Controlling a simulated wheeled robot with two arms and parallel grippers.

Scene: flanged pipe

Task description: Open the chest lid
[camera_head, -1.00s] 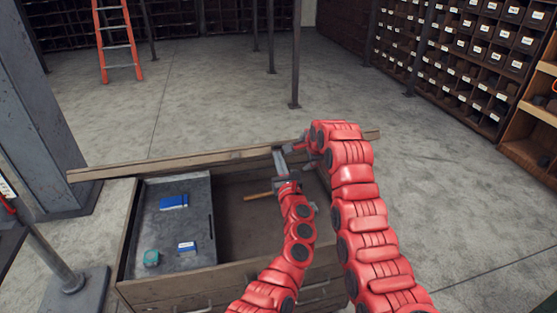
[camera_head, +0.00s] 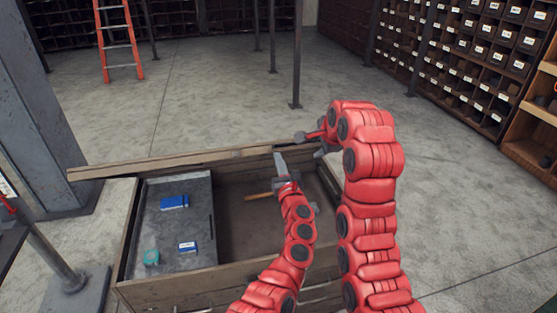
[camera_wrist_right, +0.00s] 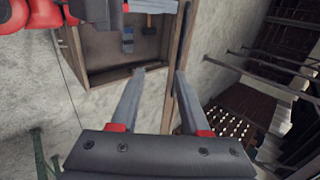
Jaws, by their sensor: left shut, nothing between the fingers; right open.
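The wooden chest (camera_head: 165,294) stands open in front of me. Its lid (camera_head: 150,165) is raised along the far side and shows almost edge-on as a long plank. My left gripper (camera_head: 281,163) is shut and empty, over the chest opening near the lid. My right gripper (camera_head: 310,138) is at the right part of the lid's upper edge. In the right wrist view its open fingers (camera_wrist_right: 160,76) point toward the chest, with the lid edge (camera_wrist_right: 184,55) close by the right finger. Contact cannot be told. My right arm hides the lid's right end.
Inside the chest, a grey tray (camera_head: 180,222) at the left holds blue boxes (camera_head: 173,202) and a teal roll (camera_head: 151,257). A wooden handle (camera_head: 260,196) lies in the open compartment. A grey pillar (camera_head: 40,110) stands at left.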

